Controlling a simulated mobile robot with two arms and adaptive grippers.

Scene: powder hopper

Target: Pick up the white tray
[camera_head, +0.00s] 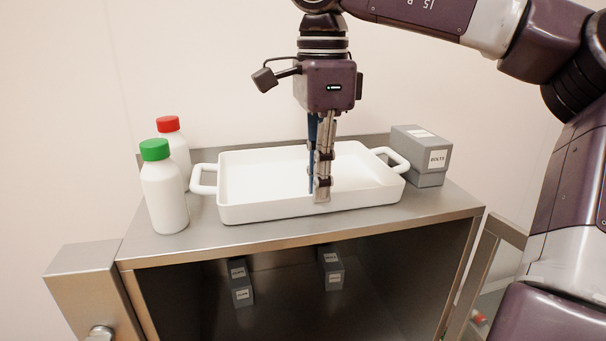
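The white tray (250,211) lies flat on top of the metal cabinet. It is rectangular and looks empty, with a loop handle at its left end and another at its right end. My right gripper (318,196) points straight down in front of the tray's middle in the head view. Its fingers cover part of the inside and the near wall. I see them nearly edge-on, so their gap is unclear. I cannot tell whether they touch the tray. Both tray handles are clear of the fingers. My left gripper is not in view.
A green-capped white bottle (165,197) and a red-capped one (176,150) stand left of the tray. A grey labelled box (424,160) stands close to the right handle. The cabinet (300,237) is open below, with several grey boxes inside.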

